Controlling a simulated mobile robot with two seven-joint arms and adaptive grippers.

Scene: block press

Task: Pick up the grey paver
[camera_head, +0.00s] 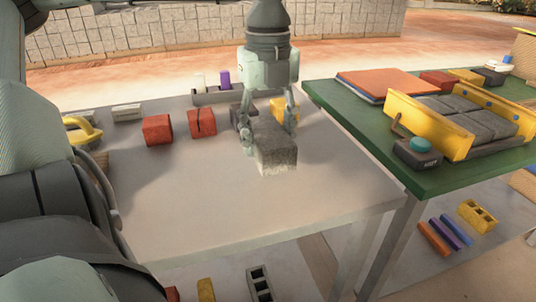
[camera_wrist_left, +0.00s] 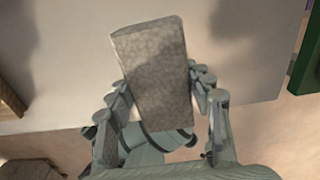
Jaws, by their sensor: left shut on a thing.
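The grey paver (camera_head: 276,149) is a speckled rectangular block near the middle of the head view. My left gripper (camera_head: 270,125) comes down over it with a finger on either side and is shut on it. In the left wrist view the paver (camera_wrist_left: 158,75) sits tilted between the two fingers of the gripper (camera_wrist_left: 160,98). It appears to be above the pale table (camera_head: 240,215), but the gap under it is hard to judge. My right gripper does not show.
Two red blocks (camera_head: 158,130) stand left of the gripper. A yellow block (camera_head: 278,109) and a dark block are close behind it. A green table (camera_head: 440,178) on the right bears a yellow press frame (camera_head: 463,141) with grey pavers. The pale table's front is clear.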

